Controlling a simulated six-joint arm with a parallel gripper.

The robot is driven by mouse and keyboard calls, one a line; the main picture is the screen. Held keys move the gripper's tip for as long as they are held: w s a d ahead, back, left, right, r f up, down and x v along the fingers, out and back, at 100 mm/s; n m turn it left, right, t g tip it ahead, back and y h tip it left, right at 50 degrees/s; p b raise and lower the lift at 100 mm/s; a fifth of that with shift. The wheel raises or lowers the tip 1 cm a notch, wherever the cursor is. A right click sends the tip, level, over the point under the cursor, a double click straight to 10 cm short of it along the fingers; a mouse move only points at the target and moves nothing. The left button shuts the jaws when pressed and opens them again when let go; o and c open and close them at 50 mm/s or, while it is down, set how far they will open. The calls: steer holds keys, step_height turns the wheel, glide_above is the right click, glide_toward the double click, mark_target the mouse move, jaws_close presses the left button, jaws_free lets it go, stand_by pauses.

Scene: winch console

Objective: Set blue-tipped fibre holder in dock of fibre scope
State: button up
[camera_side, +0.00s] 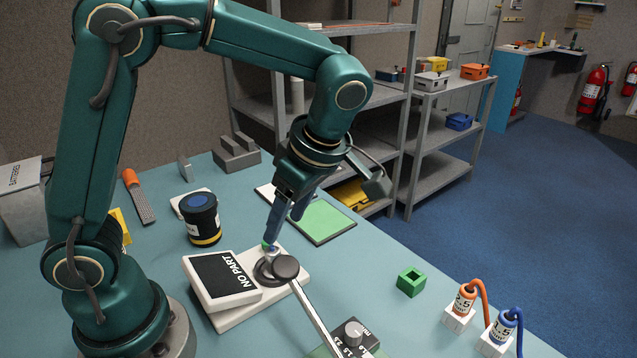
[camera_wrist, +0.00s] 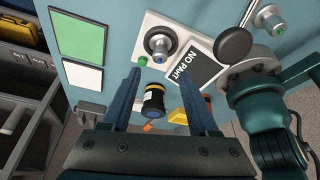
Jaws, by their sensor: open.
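The fibre scope is a white base (camera_side: 235,317) with a tilted black screen (camera_side: 224,275) reading NO PART. Its dock is a dark ring (camera_side: 263,272) on the base. A small silver holder (camera_wrist: 159,43) with a bluish tip stands at the ring in the wrist view; I cannot tell how deep it sits. In the side view it shows as a silver piece (camera_side: 272,252), partly hidden by a finger. My gripper (camera_side: 274,238) points down just above it. The two blue fingers (camera_wrist: 160,76) are apart, with nothing gripped.
A round black head (camera_side: 286,267) on a pale bar is close beside the dock. Another silver, green-tipped piece (camera_wrist: 270,18) shows in the wrist view. A black-and-yellow jar (camera_side: 202,220) stands behind the scope. A green block (camera_side: 411,281) and cabled parts (camera_side: 461,307) are at right.

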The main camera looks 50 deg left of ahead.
steer(key=s+r+m+t+h, duration=0.1)
steer(key=s+m+t+h, duration=0.1)
steer(key=m, duration=0.8)
steer(key=s+d+r+m+t+h, duration=0.1)
steer(key=s+m+t, duration=0.4)
steer(key=m, duration=0.6)
steer(key=shift+s+d+r+m+h, duration=0.15)
steer(key=shift+s+r+m+h, duration=0.15)
steer(key=shift+s+r+h, duration=0.25)
